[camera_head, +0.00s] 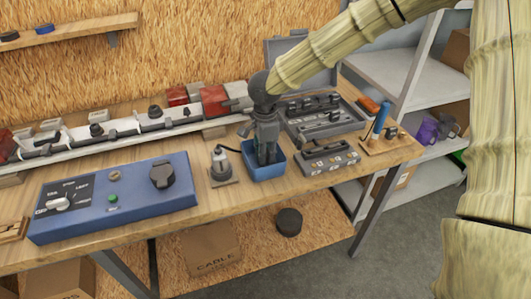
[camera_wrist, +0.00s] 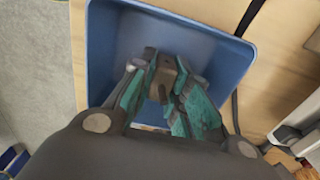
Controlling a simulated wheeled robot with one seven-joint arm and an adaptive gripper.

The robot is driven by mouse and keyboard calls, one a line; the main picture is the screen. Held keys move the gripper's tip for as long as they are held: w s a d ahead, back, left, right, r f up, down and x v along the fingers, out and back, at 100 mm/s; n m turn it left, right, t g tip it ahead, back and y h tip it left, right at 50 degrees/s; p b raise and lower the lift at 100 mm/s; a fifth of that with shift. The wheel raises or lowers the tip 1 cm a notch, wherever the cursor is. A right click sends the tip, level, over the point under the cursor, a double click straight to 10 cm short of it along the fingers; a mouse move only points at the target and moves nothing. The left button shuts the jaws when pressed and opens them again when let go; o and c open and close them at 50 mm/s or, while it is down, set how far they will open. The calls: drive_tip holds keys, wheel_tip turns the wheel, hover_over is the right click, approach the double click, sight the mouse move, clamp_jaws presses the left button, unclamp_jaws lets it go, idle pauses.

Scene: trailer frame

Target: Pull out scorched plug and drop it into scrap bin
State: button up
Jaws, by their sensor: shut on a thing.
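My gripper (camera_head: 266,153) points down into the small blue bin (camera_head: 264,174) near the front edge of the workbench. In the wrist view my gripper (camera_wrist: 166,72) has its teal-padded fingers shut on a small brownish plug (camera_wrist: 164,66). The plug is between the fingertips, over the inside of the blue bin (camera_wrist: 108,45). The bin walls surround the fingertips. The plug is too small and hidden by the fingers to make out in the head view. I cannot tell whether it touches the bin floor.
A blue control box (camera_head: 120,205) with knobs stands left of the bin. A grey connector on a base (camera_head: 221,166) with a black cable sits close by its left side. A white rail (camera_head: 130,127) runs behind. Grey trays (camera_head: 332,160) with parts lie to the right.

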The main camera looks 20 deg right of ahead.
drive_tip(key=o, duration=0.9)
drive_tip(key=shift+o, duration=0.3)
drive_tip(key=o, duration=0.4)
drive_tip(key=shift+c, duration=0.2)
drive_tip(key=shift+r, duration=0.15)
drive_tip(key=shift+r+p, duration=3.4)
drive_tip(key=shift+p, duration=0.8)
